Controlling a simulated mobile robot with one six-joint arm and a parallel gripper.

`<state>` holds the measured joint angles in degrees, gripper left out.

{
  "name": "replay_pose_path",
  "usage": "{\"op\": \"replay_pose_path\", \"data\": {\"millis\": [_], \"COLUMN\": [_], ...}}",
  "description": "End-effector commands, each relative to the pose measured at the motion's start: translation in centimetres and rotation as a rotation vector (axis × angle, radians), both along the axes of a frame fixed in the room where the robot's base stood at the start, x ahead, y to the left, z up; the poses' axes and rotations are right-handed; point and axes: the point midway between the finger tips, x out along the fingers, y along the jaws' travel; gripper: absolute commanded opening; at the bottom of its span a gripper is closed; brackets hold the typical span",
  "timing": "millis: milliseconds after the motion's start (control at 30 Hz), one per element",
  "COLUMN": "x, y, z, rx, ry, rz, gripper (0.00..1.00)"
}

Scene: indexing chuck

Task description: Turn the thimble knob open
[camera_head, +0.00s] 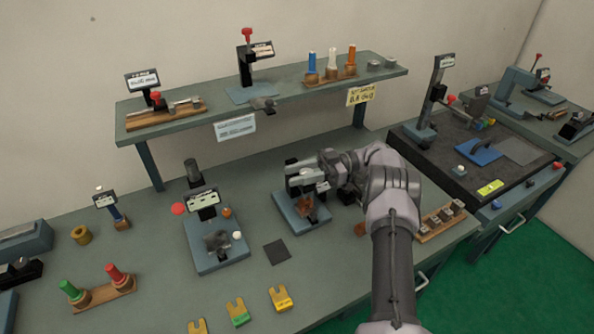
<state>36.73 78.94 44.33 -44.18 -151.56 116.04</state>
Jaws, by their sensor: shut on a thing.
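A small bench device (300,215) with a blue-grey base and a dark upright stands in the middle of the table. My gripper (322,177) reaches in from the right at the upper part of this device. It is shut on what appears to be the thimble knob. The knob itself is hidden by my fingers and wrist, so its turn angle cannot be seen. A brown-orange piece (305,205) sits low on the device.
A similar blue-based device (215,245) with a display stands close on the left. A dark square pad (277,252) and yellow and green forked pieces (281,298) lie in front. A raised shelf (290,90) with fixtures runs behind. A wooden block rack (440,220) lies right of my arm.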

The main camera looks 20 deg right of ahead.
Motion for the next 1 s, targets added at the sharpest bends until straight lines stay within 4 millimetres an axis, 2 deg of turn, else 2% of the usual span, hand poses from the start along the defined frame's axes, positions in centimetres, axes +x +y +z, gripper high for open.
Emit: {"op": "replay_pose_path", "data": {"millis": [500, 533, 600, 1000], "x": [-0.03, -0.03, -0.03, 0.12], "y": [0.10, 0.10, 0.09, 0.33], "z": [-0.01, -0.01, -0.01, -0.02], "rx": [0.001, 0.001, 0.001, 0.001], "ry": [0.001, 0.001, 0.001, 0.000], "rz": [0.019, 0.019, 0.019, 0.018], "gripper": [0.00, 0.38, 0.52, 0.53]}}
